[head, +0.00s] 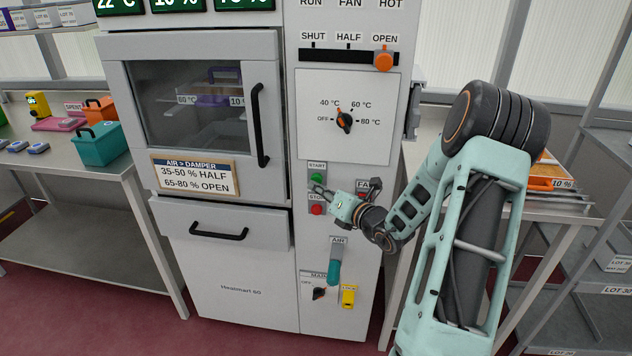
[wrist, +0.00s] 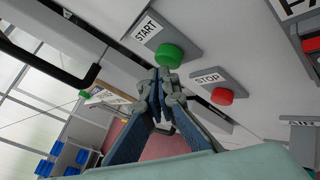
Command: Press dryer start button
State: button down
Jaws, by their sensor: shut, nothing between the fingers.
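The green start button (head: 317,177) is on the dryer's control panel, under a START label. It also shows in the wrist view (wrist: 169,55). The red stop button (head: 317,210) is just below it in the head view and shows in the wrist view (wrist: 222,96). My gripper (head: 323,191) is shut and empty at the panel, between the two buttons in the head view. In the wrist view its closed fingertips (wrist: 160,77) are right at the green button's edge. I cannot tell whether they touch it.
The dryer door (head: 205,105) and the drawer below it are closed. An orange slider (head: 384,60) stands at OPEN, above a temperature dial (head: 345,121). A teal air lever (head: 334,270) and a yellow tag (head: 348,296) are lower on the panel. Tables flank the dryer.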

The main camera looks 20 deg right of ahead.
jog(key=shift+w+d, duration=0.35)
jog(key=shift+w, duration=0.1)
dwell(0.8)
jog(key=shift+s+a, duration=0.55)
jog(key=shift+s, duration=0.25)
jog(key=shift+s+a, duration=0.7)
jog(key=shift+s, duration=0.35)
jog(key=shift+s+a, duration=0.7)
jog(key=shift+s, duration=0.35)
